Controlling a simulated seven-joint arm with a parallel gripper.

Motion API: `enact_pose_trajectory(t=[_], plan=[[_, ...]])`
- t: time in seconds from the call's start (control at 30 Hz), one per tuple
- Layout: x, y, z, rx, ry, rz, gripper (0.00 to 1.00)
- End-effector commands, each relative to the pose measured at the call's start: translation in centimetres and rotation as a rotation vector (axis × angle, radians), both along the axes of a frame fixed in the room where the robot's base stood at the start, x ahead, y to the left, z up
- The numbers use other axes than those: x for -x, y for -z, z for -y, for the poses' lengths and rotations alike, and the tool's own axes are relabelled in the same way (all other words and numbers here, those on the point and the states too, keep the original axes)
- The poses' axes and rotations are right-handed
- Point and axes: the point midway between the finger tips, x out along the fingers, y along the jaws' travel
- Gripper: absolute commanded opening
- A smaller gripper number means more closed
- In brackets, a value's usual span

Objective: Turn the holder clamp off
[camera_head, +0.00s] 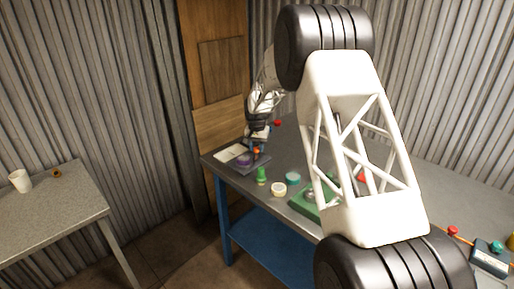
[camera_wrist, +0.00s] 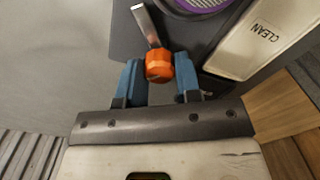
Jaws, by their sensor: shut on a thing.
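The holder clamp shows in the wrist view as a metal lever (camera_wrist: 147,27) with an orange knob (camera_wrist: 159,67) at its end. The lever runs from the knob up and left over a dark grey base plate (camera_wrist: 195,40). My gripper (camera_wrist: 157,72) has its blue fingers on either side of the orange knob and is shut on it. In the head view my gripper (camera_head: 258,136) is at the far left end of the workbench, and the small orange knob (camera_head: 256,150) shows just below it. A purple round piece (camera_wrist: 205,3) is in the holder.
Green (camera_head: 262,176), cream (camera_head: 278,189) and teal (camera_head: 292,178) pieces stand nearby on the workbench (camera_head: 226,172). A side table (camera_head: 50,215) with a white cup (camera_head: 19,181) is at left.

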Motion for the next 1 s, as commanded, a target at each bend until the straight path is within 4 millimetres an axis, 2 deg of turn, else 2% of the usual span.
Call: enact_pose_trajectory(t=[0.6,1.0], plan=[[0.12,0.09,-0.12,-0.001,-0.581,-0.003,0.08],[0.13,0.15,-0.14,0.0,-0.835,-0.003,0.08]])
